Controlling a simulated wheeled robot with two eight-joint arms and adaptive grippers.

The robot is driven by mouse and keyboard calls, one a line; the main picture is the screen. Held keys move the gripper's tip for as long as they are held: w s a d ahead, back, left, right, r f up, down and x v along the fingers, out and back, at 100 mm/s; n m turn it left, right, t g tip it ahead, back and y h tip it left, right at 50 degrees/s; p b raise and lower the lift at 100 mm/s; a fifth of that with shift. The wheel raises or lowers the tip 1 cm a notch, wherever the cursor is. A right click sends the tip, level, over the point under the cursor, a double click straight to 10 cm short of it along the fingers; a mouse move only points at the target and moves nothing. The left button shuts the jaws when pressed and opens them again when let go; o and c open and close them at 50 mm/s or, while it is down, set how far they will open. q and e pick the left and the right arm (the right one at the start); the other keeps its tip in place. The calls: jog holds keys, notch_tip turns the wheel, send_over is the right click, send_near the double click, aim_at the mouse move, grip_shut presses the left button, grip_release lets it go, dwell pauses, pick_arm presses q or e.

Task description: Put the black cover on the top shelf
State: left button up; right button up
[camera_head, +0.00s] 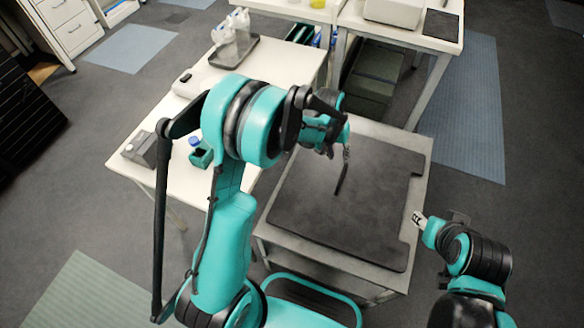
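A thin black piece (342,178), which looks like the black cover seen nearly edge-on, hangs below the fingertips of my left gripper (346,153). The gripper appears shut on its upper end, and the piece is above the dark mat. Its broad face is turned away from view. My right gripper (419,218) is at the right edge of the grey stand, apart from the cover. Its silver fingertips are small, and I cannot tell whether they are open. I cannot make out which surface is the top shelf.
The dark mat (340,225) lies on the grey stand (398,143). A white table (285,62) at left holds a bottle rack (234,54), a grey block (140,150) and a blue-capped item (195,143). A dark shelved unit (368,75) stands behind. Open floor lies at right.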

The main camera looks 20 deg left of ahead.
pick_arm(q)
jog(key=s+a+r+t, duration=0.1)
jog(key=s+a+r, duration=0.1)
jog(key=s+r, duration=0.3)
jog(key=s+a+r+t, duration=0.1)
jog(key=s+a+r, duration=0.15)
jog(key=r, duration=0.55)
jog(key=s+a+r+t+y, duration=0.1)
jog(key=s+a+r+t, duration=0.1)
jog(key=s, duration=0.5)
jog(key=s+a+r+t+y, duration=0.1)
jog(key=s+a+r, duration=0.1)
jog(key=s, duration=0.6)
jog(key=shift+a+t, duration=0.3)
jog(key=shift+t, duration=0.1)
